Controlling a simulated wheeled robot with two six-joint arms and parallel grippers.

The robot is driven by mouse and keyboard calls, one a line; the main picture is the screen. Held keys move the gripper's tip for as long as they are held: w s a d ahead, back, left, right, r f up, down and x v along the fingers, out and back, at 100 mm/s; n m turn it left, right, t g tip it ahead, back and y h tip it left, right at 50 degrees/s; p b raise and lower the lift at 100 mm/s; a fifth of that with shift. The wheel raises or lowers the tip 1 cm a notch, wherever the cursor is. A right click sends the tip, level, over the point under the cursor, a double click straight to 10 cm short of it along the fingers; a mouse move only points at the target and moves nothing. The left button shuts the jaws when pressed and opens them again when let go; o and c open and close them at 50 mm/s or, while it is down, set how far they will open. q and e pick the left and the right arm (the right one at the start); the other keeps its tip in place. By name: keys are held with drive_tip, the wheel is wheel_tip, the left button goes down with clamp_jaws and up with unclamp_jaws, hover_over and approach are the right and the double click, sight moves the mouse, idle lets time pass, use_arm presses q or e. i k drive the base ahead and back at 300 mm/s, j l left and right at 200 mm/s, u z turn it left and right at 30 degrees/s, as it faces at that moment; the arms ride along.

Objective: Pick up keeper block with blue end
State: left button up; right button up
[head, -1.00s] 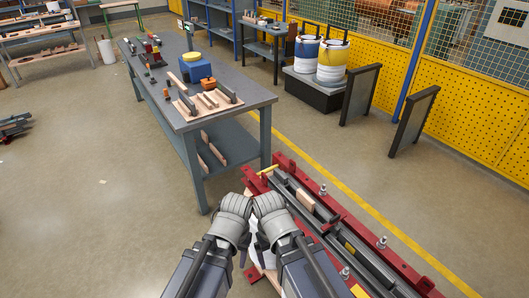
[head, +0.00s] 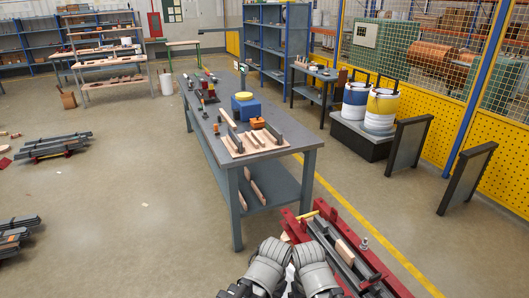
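I cannot make out a blue end on any block at this size. Several small wooden and dark blocks (head: 273,132) stand on a light wooden board (head: 237,152) at the near end of the grey workbench (head: 292,144). My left gripper (head: 271,248) and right gripper (head: 305,248) are side by side at the bottom of the head view, in front of the bench and beside a red frame. They are nearly touching. Their finger gaps are not clear, and nothing shows in them.
A blue block with a yellow top (head: 245,110) and an orange item (head: 257,123) stand on the workbench. The red frame (head: 378,268) with dark bars is at the lower right.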

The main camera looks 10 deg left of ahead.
sight(342, 249)
drive_tip(key=i+j, duration=0.15)
drive_tip(key=j, duration=0.2)
drive_tip(key=i+j+z, duration=0.1)
drive_tip(key=j, duration=0.2)
drive_tip(key=i+j, duration=0.15)
drive_tip(key=j, duration=0.2)
drive_tip(key=i+j+z, duration=0.1)
drive_tip(key=j, duration=0.25)
drive_tip(key=z, duration=1.35)
drive_tip(key=i, duration=0.5)
drive_tip(key=z, duration=0.05)
